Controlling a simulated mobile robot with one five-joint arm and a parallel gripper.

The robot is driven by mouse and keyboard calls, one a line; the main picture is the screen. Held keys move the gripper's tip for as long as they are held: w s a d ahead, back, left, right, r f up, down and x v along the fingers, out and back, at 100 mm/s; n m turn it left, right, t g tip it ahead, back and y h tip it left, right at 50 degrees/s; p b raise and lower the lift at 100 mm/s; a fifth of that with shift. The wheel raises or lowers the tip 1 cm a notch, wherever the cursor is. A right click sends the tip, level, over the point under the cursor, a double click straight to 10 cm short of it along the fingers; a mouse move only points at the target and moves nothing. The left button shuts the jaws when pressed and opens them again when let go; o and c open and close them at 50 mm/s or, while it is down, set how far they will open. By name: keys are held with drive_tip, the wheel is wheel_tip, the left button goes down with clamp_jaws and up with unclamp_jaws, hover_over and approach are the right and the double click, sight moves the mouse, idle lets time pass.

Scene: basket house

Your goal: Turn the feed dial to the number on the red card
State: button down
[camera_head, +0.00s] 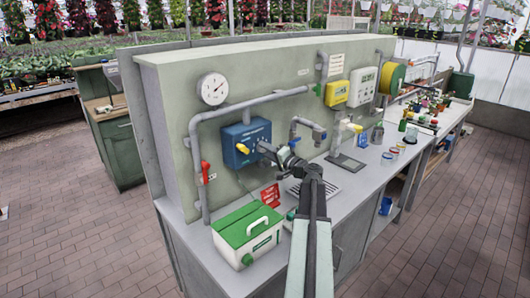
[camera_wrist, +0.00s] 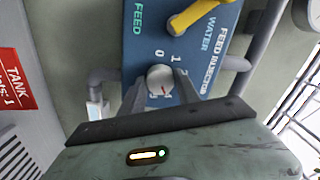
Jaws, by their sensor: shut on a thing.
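The feed dial (camera_wrist: 159,78) is a round pale knob on the blue feed injector box (camera_wrist: 195,88), which also shows on the wall panel in the head view (camera_head: 236,138). The numbers 0 and 1 are readable beside the dial; others are partly hidden by my finger. A small red mark shows on the knob's face, towards the gripper side. My gripper (camera_wrist: 161,88) has one finger on each side of the dial and is shut on it. The red card (camera_head: 270,196) stands on the bench; in the wrist view the red card (camera_wrist: 14,80) is cut off, showing "TANK" and an ending "1".
A yellow water lever (camera_wrist: 200,14) is on the same box, close to the dial. Grey pipes and a red-handled valve (camera_head: 205,172) are nearby. A green and white case (camera_head: 248,235) stands on the bench front. A tap (camera_head: 305,128) is right of the box.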

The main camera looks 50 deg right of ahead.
drive_tip(key=shift+w+r, duration=0.1)
idle(0.4)
drive_tip(key=c, duration=0.9)
unclamp_jaws()
drive_tip(key=s, duration=0.7)
drive_tip(key=shift+s+a, duration=0.3)
drive_tip(key=shift+s, duration=0.1)
